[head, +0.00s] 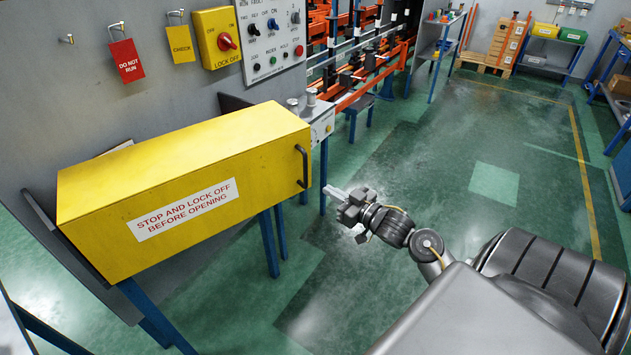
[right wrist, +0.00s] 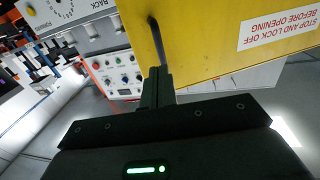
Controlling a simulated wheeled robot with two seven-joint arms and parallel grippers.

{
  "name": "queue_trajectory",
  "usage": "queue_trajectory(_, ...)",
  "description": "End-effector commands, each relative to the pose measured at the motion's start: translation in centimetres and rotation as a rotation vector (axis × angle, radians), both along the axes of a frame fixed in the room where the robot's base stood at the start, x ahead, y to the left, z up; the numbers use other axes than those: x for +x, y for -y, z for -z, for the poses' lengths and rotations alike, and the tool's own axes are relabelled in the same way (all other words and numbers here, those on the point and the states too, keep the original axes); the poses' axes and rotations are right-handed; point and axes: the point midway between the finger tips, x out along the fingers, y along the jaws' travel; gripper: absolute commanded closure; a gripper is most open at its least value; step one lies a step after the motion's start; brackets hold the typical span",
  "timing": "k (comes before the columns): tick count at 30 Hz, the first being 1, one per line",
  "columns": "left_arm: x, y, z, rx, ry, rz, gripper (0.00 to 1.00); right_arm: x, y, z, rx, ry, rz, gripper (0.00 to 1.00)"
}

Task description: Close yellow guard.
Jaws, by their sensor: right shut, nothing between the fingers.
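The yellow guard (head: 170,185) is a long box with a red-lettered white label on its front, at the left of the head view. Its dark bar handle (head: 302,166) is on the right end. My right gripper (head: 335,192) is just right of that end, fingers together and empty, with a gap to the handle in the head view. In the right wrist view the shut fingers (right wrist: 156,86) point at the guard (right wrist: 205,40), and the handle (right wrist: 156,38) shows just beyond their tips. I cannot tell there whether they touch. My left gripper is not in view.
A control panel (head: 271,40), a yellow lock-off switch (head: 218,38) and hanging red (head: 127,60) and yellow tags are on the grey wall behind the guard. A small control box (head: 322,127) stands beyond the handle. The green floor to the right is clear.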

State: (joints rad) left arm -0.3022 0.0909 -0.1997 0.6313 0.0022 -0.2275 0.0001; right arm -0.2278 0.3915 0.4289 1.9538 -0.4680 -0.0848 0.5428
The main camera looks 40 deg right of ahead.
Motion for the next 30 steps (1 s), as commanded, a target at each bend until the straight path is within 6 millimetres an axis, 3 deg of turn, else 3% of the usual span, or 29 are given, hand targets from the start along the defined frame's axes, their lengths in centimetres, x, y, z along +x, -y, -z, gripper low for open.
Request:
queue_trajectory(6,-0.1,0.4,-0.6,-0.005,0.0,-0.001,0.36,4.0,-0.6,-0.2,0.001,0.001,0.001,1.0)
queue_trajectory(12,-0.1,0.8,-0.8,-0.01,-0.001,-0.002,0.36,5.9,-0.9,0.0,-0.001,0.0,0.001,1.0)
queue_trajectory(26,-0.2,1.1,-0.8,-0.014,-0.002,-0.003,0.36,6.4,-0.9,0.1,-0.001,-0.001,0.002,1.0)
queue_trajectory(30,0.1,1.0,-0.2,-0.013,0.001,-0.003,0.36,7.3,0.2,0.4,-0.006,0.001,-0.009,1.0)
